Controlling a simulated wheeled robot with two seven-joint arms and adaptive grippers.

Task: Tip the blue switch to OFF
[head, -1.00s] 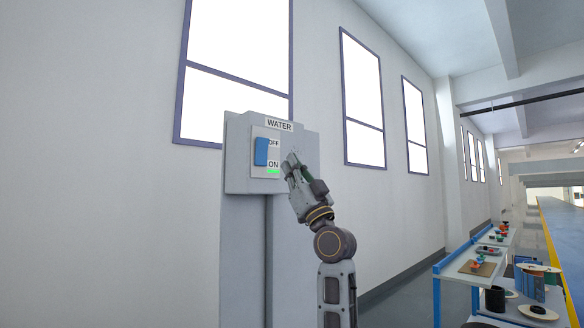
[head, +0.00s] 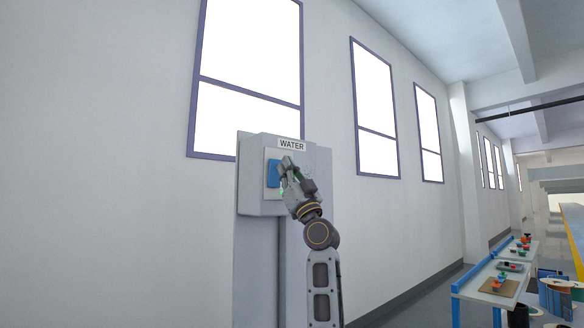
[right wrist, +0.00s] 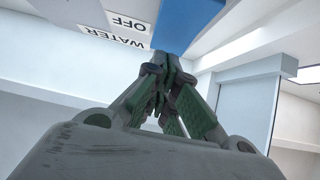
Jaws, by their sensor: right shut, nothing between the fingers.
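The blue switch (head: 272,174) sits on the front of a grey box (head: 258,204) labelled WATER. My right gripper (head: 287,163) is shut and empty, with its fingertips at the right side of the switch. It hides the OFF and ON labels in the head view. In the right wrist view the blue switch (right wrist: 190,22) is just beyond the closed fingertips (right wrist: 166,62); the OFF label (right wrist: 128,22) shows upside down beside it. I cannot tell whether the fingertips touch it, or which way it is tipped. My left gripper is not in view.
The box stands on a grey post (head: 256,260) against a pale wall with tall windows. Low tables (head: 478,283) with coloured parts and spools stand at the lower right. The space left of the box is clear.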

